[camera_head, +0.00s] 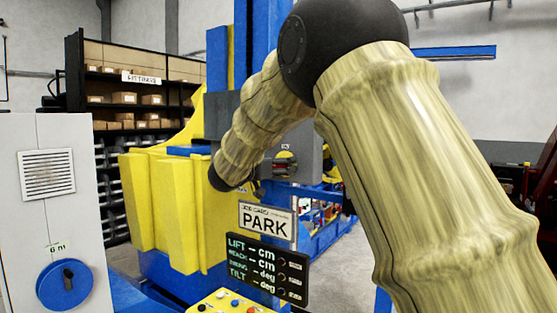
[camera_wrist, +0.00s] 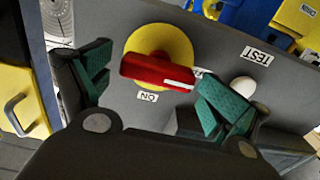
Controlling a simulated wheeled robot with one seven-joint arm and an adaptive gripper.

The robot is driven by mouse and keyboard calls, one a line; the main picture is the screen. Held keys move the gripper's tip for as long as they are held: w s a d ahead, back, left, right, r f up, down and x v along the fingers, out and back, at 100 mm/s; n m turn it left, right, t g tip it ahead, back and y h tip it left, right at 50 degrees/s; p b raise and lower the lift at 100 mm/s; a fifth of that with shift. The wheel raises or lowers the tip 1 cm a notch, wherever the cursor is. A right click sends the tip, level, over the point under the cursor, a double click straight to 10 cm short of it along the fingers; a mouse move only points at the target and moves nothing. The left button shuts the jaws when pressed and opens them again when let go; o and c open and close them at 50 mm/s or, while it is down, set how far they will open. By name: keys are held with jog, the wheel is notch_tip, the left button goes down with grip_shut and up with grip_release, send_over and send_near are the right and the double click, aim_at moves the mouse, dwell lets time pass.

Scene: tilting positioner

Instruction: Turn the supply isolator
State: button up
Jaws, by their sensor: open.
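The supply isolator shows in the wrist view as a red handle (camera_wrist: 150,70) with a white stripe on a round yellow plate (camera_wrist: 150,40). The handle lies nearly level in the picture, its striped end slightly lower at the right. An upside-down "ON" label sits just below the plate. My gripper (camera_wrist: 158,88) is open, with one green-padded finger on each side of the handle. The right finger appears close to the striped end; I cannot tell if it touches. In the head view, the isolator (camera_head: 286,163) is small on a grey box, and my gripper cannot be made out.
A white button (camera_wrist: 243,87) beside a "TEST" label (camera_wrist: 257,56) sits right of the isolator. A yellow panel with a handle (camera_wrist: 22,105) is at the left.

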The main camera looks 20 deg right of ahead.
jog(key=shift+w+d+f, duration=0.2)
jog(key=shift+w+f, duration=0.4)
jog(key=shift+w, duration=0.35)
jog(key=shift+w+d, duration=0.15)
jog(key=shift+d, duration=0.05)
jog(key=shift+s+d+r, duration=0.1)
jog(key=shift+s+d, duration=0.1)
jog(key=shift+s, duration=0.05)
jog(key=shift+s+r, duration=0.3)
jog(key=shift+s, duration=0.25)
jog(key=shift+s+r, duration=0.25)
jog(key=shift+s, duration=0.25)
jog(key=shift+c, duration=1.2)
jog(key=shift+s+a+r, duration=0.15)
jog(key=shift+s+a, duration=0.05)
jog(key=shift+s, duration=0.05)
jog(key=c, duration=0.4)
jog(key=shift+w+a+f, duration=0.15)
jog(key=shift+w+f, duration=0.15)
jog(key=shift+w, duration=0.2)
jog(key=c, duration=0.4)
jog(key=shift+d, duration=0.2)
jog(key=shift+a+f, duration=0.1)
